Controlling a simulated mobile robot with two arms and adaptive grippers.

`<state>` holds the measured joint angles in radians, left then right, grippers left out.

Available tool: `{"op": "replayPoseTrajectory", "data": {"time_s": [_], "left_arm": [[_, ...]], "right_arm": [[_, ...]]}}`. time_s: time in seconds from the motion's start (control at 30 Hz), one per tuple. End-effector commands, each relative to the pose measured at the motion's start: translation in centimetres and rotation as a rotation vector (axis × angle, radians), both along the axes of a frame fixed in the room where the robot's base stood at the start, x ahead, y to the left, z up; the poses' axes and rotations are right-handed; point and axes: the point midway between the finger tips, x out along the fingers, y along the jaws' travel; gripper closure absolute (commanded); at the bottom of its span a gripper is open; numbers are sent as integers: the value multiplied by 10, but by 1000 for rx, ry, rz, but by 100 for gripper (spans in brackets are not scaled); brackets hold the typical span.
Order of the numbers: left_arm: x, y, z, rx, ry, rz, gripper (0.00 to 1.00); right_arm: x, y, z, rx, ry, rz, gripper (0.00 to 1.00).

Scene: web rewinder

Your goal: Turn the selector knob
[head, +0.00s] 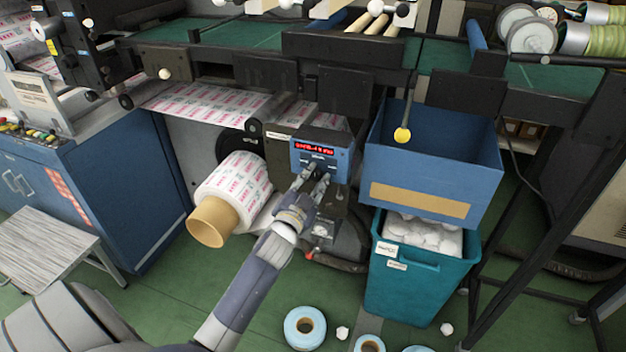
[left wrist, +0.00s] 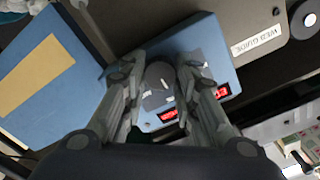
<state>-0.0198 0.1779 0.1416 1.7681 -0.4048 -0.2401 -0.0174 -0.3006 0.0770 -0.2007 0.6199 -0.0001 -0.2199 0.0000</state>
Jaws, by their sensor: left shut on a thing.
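The selector knob (left wrist: 160,76) is a dark grey round knob with a pale mark, on the blue control box (head: 335,156) with a red lit display (head: 314,149). The box also shows in the left wrist view (left wrist: 203,34). My left gripper (head: 317,172) reaches up to the front of the box. In the left wrist view its two fingers (left wrist: 160,78) stand on either side of the knob and are shut on it. In the head view the fingers hide the knob. My right gripper is not in view.
A printed web roll (head: 236,183) on a cardboard core sits left of the box. A blue bin (head: 432,150) hangs to the right, above a teal bin (head: 415,290) with white crumpled waste. Blue tape rolls (head: 305,327) lie on the green floor.

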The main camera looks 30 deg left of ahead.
Motion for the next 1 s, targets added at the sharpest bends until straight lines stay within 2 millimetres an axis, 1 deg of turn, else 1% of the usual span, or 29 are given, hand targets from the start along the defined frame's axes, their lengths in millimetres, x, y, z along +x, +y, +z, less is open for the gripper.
{"op": "replayPoseTrajectory", "data": {"time_s": [0.07,0.1,0.17,0.43,0.5,0.63,0.77,1.0], "left_arm": [[1,0,3,1,-6,0,96],[1,0,3,1,-6,0,66],[1,0,3,0,-6,0,52],[0,0,1,0,-2,0,52],[0,0,1,0,-2,0,52],[-8,-2,0,-2,-1,-1,52],[-27,-6,0,-2,0,0,52],[-73,-18,-1,-2,0,-1,52]], "right_arm": [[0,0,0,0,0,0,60],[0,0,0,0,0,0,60],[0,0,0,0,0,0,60],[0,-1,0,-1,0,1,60],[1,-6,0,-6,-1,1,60],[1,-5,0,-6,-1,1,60],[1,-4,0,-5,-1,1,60],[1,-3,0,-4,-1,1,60]]}}
